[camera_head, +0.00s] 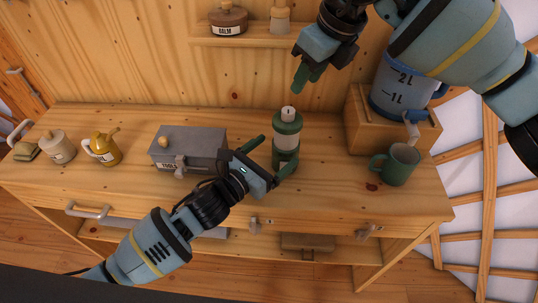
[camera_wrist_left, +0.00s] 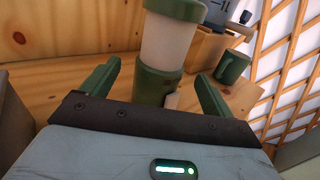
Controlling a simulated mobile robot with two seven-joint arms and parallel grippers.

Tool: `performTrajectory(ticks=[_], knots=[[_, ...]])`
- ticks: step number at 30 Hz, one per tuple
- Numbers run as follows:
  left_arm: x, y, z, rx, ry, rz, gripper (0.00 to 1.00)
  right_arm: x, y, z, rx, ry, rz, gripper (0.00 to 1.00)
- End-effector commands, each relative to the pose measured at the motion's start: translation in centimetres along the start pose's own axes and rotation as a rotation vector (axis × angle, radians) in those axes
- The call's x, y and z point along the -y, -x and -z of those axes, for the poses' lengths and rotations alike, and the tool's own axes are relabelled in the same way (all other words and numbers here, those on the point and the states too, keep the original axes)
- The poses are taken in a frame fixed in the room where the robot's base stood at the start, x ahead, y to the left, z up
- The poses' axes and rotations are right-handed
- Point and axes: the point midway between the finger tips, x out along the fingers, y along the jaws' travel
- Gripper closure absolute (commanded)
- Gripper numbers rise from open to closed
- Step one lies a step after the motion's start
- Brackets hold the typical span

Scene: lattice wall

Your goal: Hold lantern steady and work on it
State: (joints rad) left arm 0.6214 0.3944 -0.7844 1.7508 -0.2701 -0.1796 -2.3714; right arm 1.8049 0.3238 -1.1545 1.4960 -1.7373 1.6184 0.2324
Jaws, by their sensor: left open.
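The lantern (camera_head: 286,143), green at top and base with a pale middle, stands upright on the wooden bench. It also shows in the left wrist view (camera_wrist_left: 168,42), its top cut off by the frame. My left gripper (camera_head: 271,154) is open at the lantern, its green fingers apart. In the left wrist view (camera_wrist_left: 158,72) the lantern's lower part is beyond and between the fingertips, with gaps visible on both sides. My right gripper (camera_head: 306,78) hangs above the lantern, apart from it, with nothing visible in it; its jaw opening is unclear.
A grey toolbox (camera_head: 188,146) stands left of the lantern, with a yellow pot (camera_head: 103,149) and a cream jar (camera_head: 57,147) farther left. Right are a green mug (camera_head: 397,165) and a blue jug (camera_head: 398,92) on a wooden box (camera_head: 365,136). A shelf (camera_head: 250,41) runs behind.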

Motion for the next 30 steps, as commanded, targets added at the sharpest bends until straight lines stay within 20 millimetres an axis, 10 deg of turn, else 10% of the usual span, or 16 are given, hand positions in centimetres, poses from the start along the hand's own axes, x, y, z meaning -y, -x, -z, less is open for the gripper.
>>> performTrajectory(ticks=[13, 26, 30], knots=[[0.1, -5.9, -0.1, 0.002, 0.002, 0.001, 0.13, 0.0, 0.0, 0.0, 0.000, 0.000, 0.000, 0.64], [0.1, -6.8, -0.1, 0.002, 0.002, 0.001, 0.13, 0.0, 0.0, 0.0, 0.000, 0.000, 0.000, 0.64], [0.1, -6.8, -0.1, 0.001, 0.002, 0.001, 0.27, 0.0, 0.0, 0.0, 0.000, 0.000, 0.000, 0.64]])
